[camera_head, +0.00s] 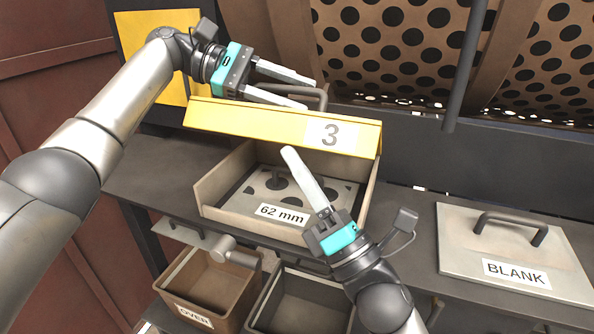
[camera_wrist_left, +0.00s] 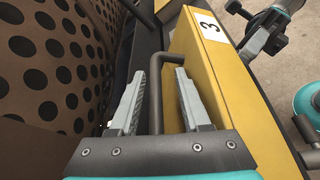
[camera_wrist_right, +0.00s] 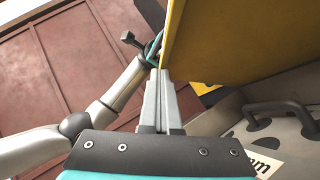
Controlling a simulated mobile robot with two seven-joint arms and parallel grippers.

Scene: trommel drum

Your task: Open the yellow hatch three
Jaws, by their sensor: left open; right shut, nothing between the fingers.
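The yellow hatch three (camera_head: 250,122), marked "3", stands raised above an open tray box (camera_head: 212,185). A plate labelled "62 mm" (camera_head: 245,198) lies in that box. My right gripper (camera_head: 288,151) is shut and empty, just below the hatch's lower edge. In the right wrist view its fingertips are close to the yellow panel (camera_wrist_right: 215,40); contact cannot be told.
A perforated drum (camera_head: 400,45) is behind. A "BLANK" cover (camera_head: 460,250) with a handle lies at right. An "OVER" bin (camera_head: 215,285) and a grey bin (camera_head: 300,305) sit below. Another yellow panel (camera_head: 150,45) is behind my left arm.

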